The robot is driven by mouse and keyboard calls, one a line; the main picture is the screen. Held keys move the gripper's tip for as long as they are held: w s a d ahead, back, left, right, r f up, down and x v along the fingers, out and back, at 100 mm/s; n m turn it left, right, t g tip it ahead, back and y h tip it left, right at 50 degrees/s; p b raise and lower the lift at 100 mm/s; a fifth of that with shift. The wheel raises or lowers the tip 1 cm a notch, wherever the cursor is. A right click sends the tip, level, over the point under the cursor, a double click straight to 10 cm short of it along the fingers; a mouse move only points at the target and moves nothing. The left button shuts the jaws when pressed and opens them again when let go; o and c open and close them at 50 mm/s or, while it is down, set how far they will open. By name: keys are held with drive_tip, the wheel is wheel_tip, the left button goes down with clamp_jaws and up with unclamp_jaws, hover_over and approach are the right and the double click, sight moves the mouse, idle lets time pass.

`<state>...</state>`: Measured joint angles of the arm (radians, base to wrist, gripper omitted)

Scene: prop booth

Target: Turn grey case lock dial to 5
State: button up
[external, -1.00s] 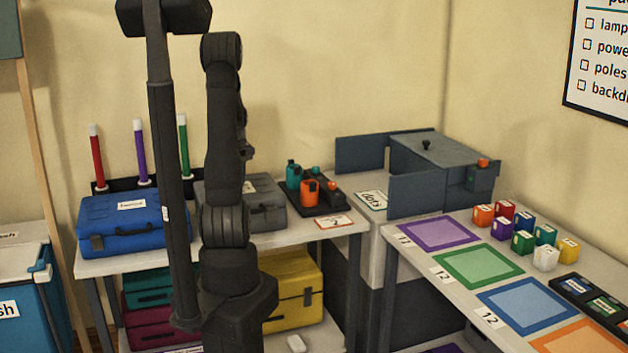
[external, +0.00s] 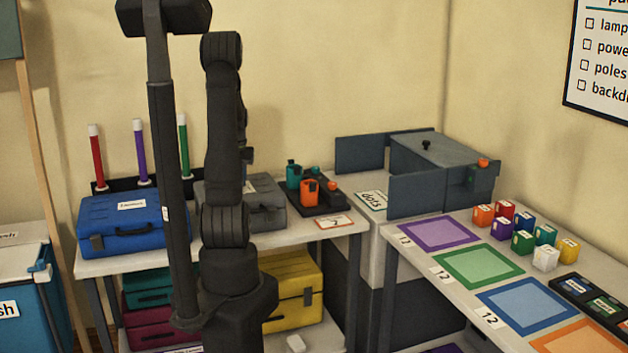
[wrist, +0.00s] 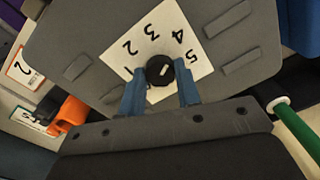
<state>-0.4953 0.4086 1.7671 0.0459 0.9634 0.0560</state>
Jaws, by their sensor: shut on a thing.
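The grey case (external: 264,207) lies on the left table in the external view, partly behind my arm. Its lid (wrist: 90,50) fills much of the wrist view. A white card (wrist: 148,30) on the lid carries the numbers 1 to 5. The round black lock dial (wrist: 160,82) sits at the card's edge, with a short white mark slanting on its top. Which number the mark points to is hard to tell. My gripper (wrist: 161,70) has its two blue fingers on either side of the dial, shut on it. In the external view my arm hides the fingers.
A blue case (external: 120,225) stands left of the grey case. A dark tray with orange and teal items (external: 310,192) is to its right, and upright coloured tubes (external: 140,150) stand behind. In the wrist view, a green tube (wrist: 298,132) is right of my gripper.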

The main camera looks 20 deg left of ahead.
drive_tip(key=m, duration=0.5)
drive_tip(key=shift+m, duration=2.5)
drive_tip(key=o, duration=1)
drive_tip(key=shift+c, duration=0.2)
drive_tip(key=shift+r, duration=0.15)
wheel_tip(320, 180, up, 17)
drive_tip(key=shift+s+d, duration=0.2)
drive_tip(key=shift+d, duration=0.1)
